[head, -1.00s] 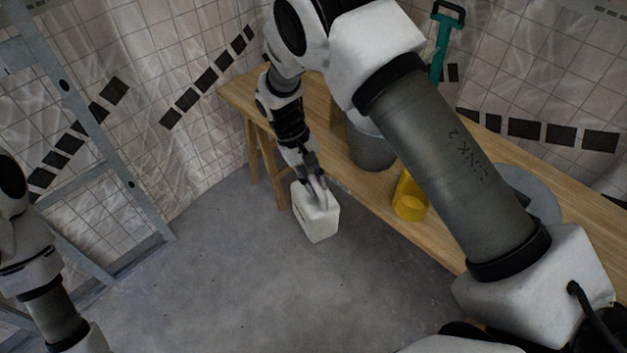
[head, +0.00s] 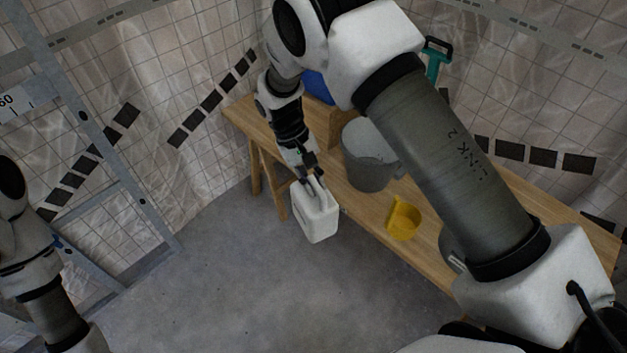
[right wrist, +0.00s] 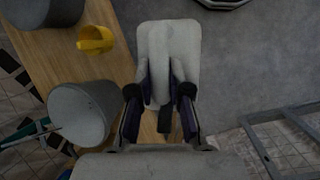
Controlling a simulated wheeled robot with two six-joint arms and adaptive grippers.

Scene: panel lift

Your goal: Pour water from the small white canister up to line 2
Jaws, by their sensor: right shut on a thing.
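The small white canister (head: 317,220) hangs upright in my right gripper (head: 314,186), in front of the bench's near edge and above the floor. In the right wrist view, the fingers of the gripper (right wrist: 160,95) are closed around the handle of the canister (right wrist: 183,42). My left arm shows at the left edge of the head view, but its gripper is out of the picture. No line 2 can be read on any vessel in these frames.
A wooden bench (head: 350,199) carries a grey bucket (head: 368,158), a yellow scoop (head: 403,219) and a blue thing (head: 319,87), partly hidden by my arm. A metal frame (head: 125,190) with a "60" sign stands at left. The floor (head: 230,280) is clear.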

